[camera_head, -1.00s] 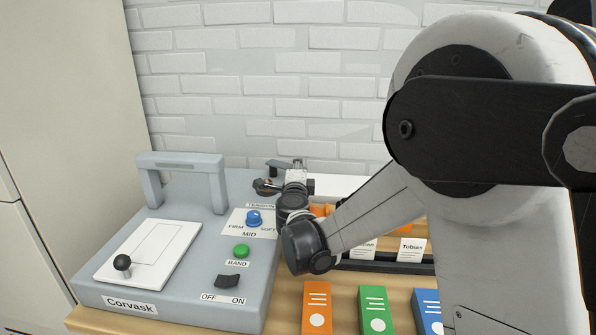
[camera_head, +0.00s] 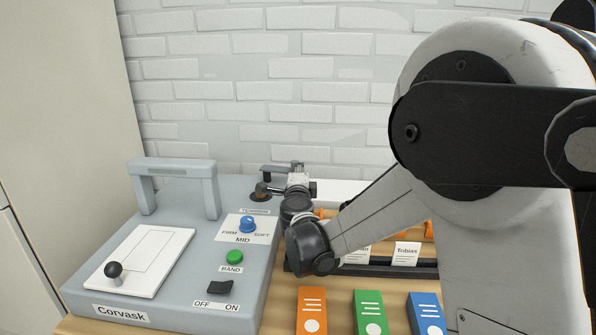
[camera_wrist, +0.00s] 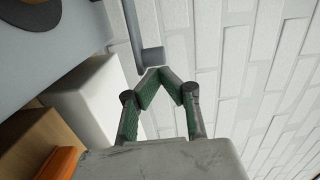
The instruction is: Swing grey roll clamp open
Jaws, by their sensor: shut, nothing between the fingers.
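The grey roll clamp (camera_head: 276,168) is a slim bar with a short post at the back right corner of the Corvask machine (camera_head: 185,275). In the wrist view its grey arm (camera_wrist: 133,28) runs down from the top and ends in a rounded stub. My gripper (camera_wrist: 166,73) is shut and empty, its green-padded fingertips together close beside that stub; I cannot tell whether they touch it. In the head view my gripper (camera_head: 270,188) is small at the machine's back right edge, with my wrist partly covering the area.
The machine has a handle (camera_head: 174,168), blue tension knob (camera_head: 247,224), green button (camera_head: 234,257), black switch (camera_head: 220,287) and black-knobbed white plate (camera_head: 148,262). Orange (camera_head: 311,311), green (camera_head: 370,312) and blue (camera_head: 427,313) cards lie in front. A white brick wall (camera_head: 260,75) stands close behind.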

